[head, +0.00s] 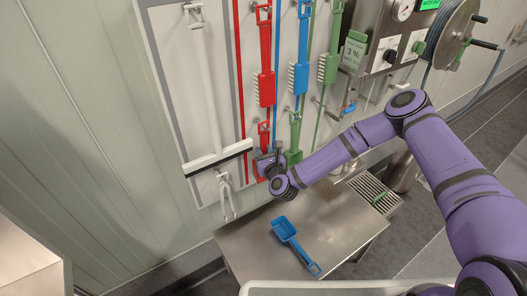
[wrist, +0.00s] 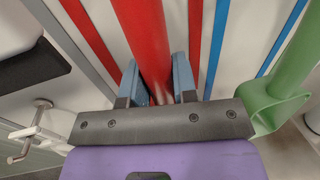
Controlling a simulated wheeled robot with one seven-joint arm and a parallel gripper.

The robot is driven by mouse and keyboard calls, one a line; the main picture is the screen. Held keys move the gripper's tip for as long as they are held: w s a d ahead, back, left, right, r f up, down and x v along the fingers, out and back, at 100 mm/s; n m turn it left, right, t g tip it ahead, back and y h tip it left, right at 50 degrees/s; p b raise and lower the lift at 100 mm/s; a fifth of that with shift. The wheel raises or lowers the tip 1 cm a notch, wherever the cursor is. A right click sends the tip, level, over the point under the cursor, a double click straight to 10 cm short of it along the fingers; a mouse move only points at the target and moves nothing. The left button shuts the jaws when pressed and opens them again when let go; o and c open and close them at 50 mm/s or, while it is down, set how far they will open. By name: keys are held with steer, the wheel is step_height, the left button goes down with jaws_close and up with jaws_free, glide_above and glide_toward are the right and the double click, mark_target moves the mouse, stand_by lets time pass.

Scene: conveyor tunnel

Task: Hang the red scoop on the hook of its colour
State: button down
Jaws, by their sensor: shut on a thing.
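The red scoop (head: 264,129) is upright against the wall board, below a red brush, with its handle end up beside the red strip. My gripper (head: 270,160) is in front of it and hides part of it. In the wrist view the red handle (wrist: 146,38) runs between the two blue-grey fingers of my gripper (wrist: 155,82), which are shut on it. The red hook is too small and covered to make out, and I cannot tell whether the handle's end is around it or just beside it.
A green scoop (head: 293,154) hangs close at the right and also shows in the wrist view (wrist: 270,105). A blue scoop (head: 286,230) lies on the steel table (head: 340,235). Red, blue and green brushes hang above. A squeegee (head: 217,158) hangs at the left.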

steer(key=shift+f, duration=0.5)
steer(key=c, duration=0.8)
jaws_free()
steer(key=v, duration=1)
steer(key=shift+s+d, duration=0.1)
steer(key=shift+s, duration=0.3)
